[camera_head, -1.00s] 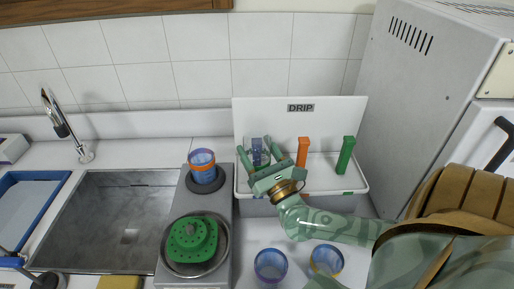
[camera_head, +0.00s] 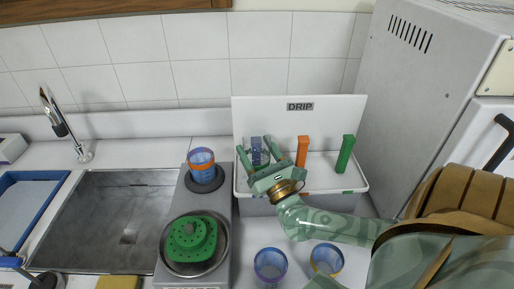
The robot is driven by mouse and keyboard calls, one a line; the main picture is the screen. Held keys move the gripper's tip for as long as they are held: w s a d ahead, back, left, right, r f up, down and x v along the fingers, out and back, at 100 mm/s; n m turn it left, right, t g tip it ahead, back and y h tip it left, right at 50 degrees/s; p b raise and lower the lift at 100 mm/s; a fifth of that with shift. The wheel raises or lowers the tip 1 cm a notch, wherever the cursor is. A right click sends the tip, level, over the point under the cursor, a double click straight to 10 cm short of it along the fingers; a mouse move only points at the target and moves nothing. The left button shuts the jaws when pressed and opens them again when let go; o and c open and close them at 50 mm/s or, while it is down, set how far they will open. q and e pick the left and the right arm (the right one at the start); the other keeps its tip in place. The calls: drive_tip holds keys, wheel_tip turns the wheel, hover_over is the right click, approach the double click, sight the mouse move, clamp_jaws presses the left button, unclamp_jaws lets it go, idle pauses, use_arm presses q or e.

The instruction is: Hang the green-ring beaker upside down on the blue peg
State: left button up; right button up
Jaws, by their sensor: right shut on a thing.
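My right gripper (camera_head: 258,156) is shut on a clear beaker (camera_head: 263,160) at the left end of the white drip rack (camera_head: 351,107). The beaker is partly hidden by the fingers and looks upside down, with a trace of green at its lower rim. The blue peg (camera_head: 256,146) shows at the same place, seen through or right behind the beaker. I cannot tell how far the beaker sits over the peg. My left gripper is not in view.
Orange (camera_head: 302,151) and green (camera_head: 345,153) pegs stand right of my gripper. An orange-ring beaker (camera_head: 202,165) stands on a dark round plate. Purple-ring (camera_head: 270,265) and yellow-ring (camera_head: 326,260) beakers stand in front. A green perforated piece (camera_head: 191,238) lies in a metal pan. The sink (camera_head: 115,220) is left.

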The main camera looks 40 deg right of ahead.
drive_tip(key=shift+s+f, duration=0.1)
drive_tip(key=shift+f, duration=0.3)
drive_tip(key=shift+s+a+f, duration=0.1)
drive_tip(key=shift+f, duration=0.2)
drive_tip(key=o, duration=1.1)
drive_tip(key=shift+f, duration=0.1)
drive_tip(key=shift+c, duration=0.2)
drive_tip(key=r, duration=0.4)
drive_tip(key=shift+w+p, duration=0.2)
drive_tip(key=shift+p, duration=0.2)
drive_tip(key=s+a+r+p, duration=0.3)
drive_tip(key=s+a+r, duration=0.6)
drive_tip(key=s+r, duration=0.1)
drive_tip(key=shift+s+r, duration=0.3)
drive_tip(key=shift+s, duration=0.1)
